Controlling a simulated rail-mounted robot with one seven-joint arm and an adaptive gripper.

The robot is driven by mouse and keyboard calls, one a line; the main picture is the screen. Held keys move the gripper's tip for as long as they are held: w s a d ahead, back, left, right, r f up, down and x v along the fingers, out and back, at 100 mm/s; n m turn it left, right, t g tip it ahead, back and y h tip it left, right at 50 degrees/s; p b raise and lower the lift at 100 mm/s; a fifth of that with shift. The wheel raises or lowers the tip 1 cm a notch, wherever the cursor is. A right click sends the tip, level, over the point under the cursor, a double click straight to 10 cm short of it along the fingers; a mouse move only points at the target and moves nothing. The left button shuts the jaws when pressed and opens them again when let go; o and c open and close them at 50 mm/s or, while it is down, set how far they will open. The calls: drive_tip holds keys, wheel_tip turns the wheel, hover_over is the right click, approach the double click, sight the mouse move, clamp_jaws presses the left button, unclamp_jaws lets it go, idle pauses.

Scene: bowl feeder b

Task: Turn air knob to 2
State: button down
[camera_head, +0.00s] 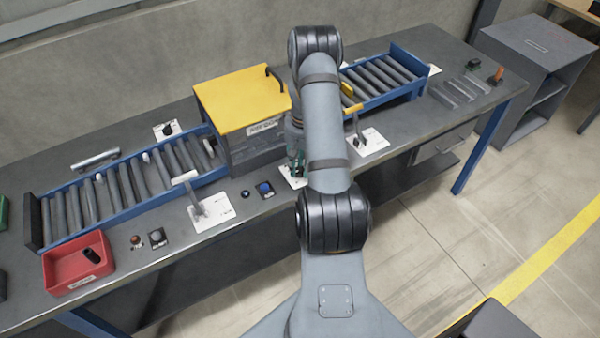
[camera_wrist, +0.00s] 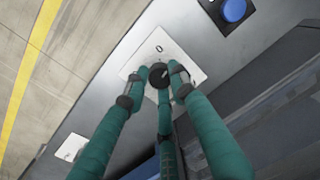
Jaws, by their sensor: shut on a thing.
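The air knob (camera_wrist: 158,75) is a small round black knob on a white plate (camera_wrist: 140,57), seen in the wrist view. A "0" mark shows on the plate beyond the knob. The green fingers of my gripper (camera_wrist: 160,79) stand around the knob and are shut on it. The knob's pointer and the other marks are hidden or too small to read. In the head view my gripper (camera_head: 297,162) is down at the bench front, mostly behind my arm, with part of the white plate (camera_head: 287,176) showing below it.
A blue button (camera_wrist: 234,9) sits near the plate. A yellow-topped box (camera_head: 240,98) stands behind to the left, between two roller conveyors. White plates with upright levers stand left (camera_head: 214,211) and right (camera_head: 369,147). A red tray (camera_head: 75,270) is at far left.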

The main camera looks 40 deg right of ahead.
drive_tip(key=m+b, duration=0.5)
drive_tip(key=shift+w+f+m, duration=0.1)
drive_tip(key=shift+f+m, duration=0.05)
drive_tip(key=shift+m, duration=0.15)
drive_tip(key=m+b, duration=0.3)
drive_tip(key=m, duration=0.2)
drive_tip(key=shift+r+b, duration=0.2)
drive_tip(key=shift+b, duration=0.2)
drive_tip(key=shift+d+m, duration=0.1)
drive_tip(key=shift+m, duration=0.2)
drive_tip(key=c, duration=1.4)
unclamp_jaws()
drive_tip(key=shift+c, duration=0.2)
wheel_tip(320, 180, up, 12)
drive_tip(key=shift+s, duration=0.4)
